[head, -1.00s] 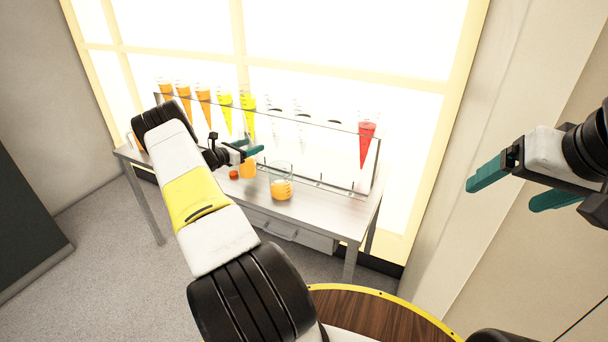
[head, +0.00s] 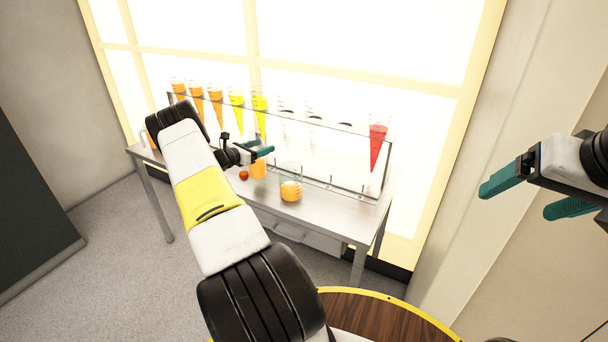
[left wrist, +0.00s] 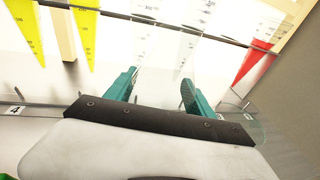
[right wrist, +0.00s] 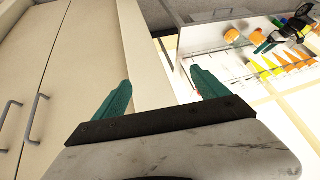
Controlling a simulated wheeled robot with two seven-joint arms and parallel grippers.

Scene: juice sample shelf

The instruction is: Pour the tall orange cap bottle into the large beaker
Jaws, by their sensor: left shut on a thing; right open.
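The bottle (head: 258,170) is a clear vessel with orange liquid, standing about upright at the table's front; whether its base touches the table I cannot tell. My left gripper (head: 265,148) is shut on its upper part, which the fingers partly hide. In the left wrist view the fingers (left wrist: 157,92) sit around something clear that is hard to make out. The large beaker (head: 290,190) stands just right of the bottle, apart from the left gripper, with orange liquid in its lower part. My right gripper (head: 516,194) is open and empty, far right of the table; its fingers also show in the right wrist view (right wrist: 160,100).
A small round orange-red object (head: 243,175) lies left of the bottle. Behind, a clear rack (head: 345,180) holds several cone tubes, orange, yellow, clear and one red (head: 377,145). The metal table (head: 340,215) is bare right of the beaker. A round wooden top (head: 375,318) is in front.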

